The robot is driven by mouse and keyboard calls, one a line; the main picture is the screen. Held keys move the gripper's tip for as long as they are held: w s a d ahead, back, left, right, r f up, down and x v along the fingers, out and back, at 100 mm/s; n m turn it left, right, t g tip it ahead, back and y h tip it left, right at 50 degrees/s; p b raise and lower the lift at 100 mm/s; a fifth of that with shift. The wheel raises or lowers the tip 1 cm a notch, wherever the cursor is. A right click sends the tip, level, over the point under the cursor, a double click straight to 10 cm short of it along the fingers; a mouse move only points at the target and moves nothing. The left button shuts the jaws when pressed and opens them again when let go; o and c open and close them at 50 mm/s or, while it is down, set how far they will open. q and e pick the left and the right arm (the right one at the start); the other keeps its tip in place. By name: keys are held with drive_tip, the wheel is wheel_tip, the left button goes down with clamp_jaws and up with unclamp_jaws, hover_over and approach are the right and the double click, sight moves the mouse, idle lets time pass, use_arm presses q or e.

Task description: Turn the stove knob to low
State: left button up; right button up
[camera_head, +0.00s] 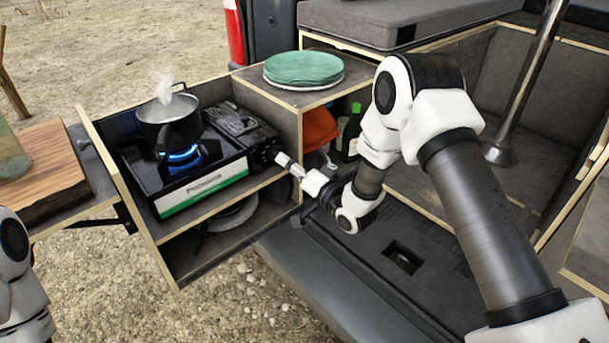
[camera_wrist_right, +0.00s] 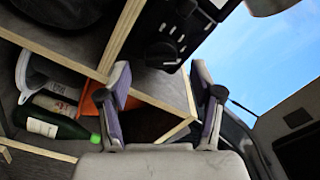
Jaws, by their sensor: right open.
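The camping stove (camera_head: 205,190) sits on the upper shelf of the pull-out unit, with a blue flame (camera_head: 182,158) burning under a steaming pot (camera_head: 168,112). The stove knob (camera_head: 271,151) is at the stove's right end, partly hidden by my right gripper (camera_head: 283,166). In the right wrist view the dark round knob (camera_wrist_right: 162,55) lies just beyond the gap between the open fingers of my right gripper (camera_wrist_right: 161,72). The fingers point at it, one on each side, and appear apart from it. Part of my left arm shows at the lower left, but its gripper is out of view.
A green bottle (camera_head: 352,133) and an orange item (camera_head: 318,128) stand in the cubby below. A wooden board (camera_head: 45,172) lies on the left side table. The van floor is in front.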

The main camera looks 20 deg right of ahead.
drive_tip(key=v, duration=0.7)
drive_tip(key=shift+s, duration=0.25)
drive_tip(key=shift+d, duration=0.1)
drive_tip(key=s+a+f+g+h+p, duration=0.1)
drive_tip(key=s+a+f+g+p, duration=0.15)
drive_tip(key=s+f, duration=0.35)
drive_tip(key=s+a+f+g+h+p, duration=0.1)
drive_tip(key=s+f+g+p, duration=0.3)
drive_tip(key=s+f, duration=0.2)
drive_tip(key=s+d+f+n+g+h, duration=0.2)
drive_tip(key=s+g, duration=0.3)
drive_tip(key=s, duration=0.6)
drive_tip(key=s+d+f+n+g+h, duration=0.2)
drive_tip(key=s+f+n+g, duration=0.2)
drive_tip(key=s, duration=0.8)
drive_tip(key=shift+f+g+p, duration=0.3)
drive_tip(key=shift+f+g, duration=0.35)
drive_tip(key=shift+g, duration=0.1)
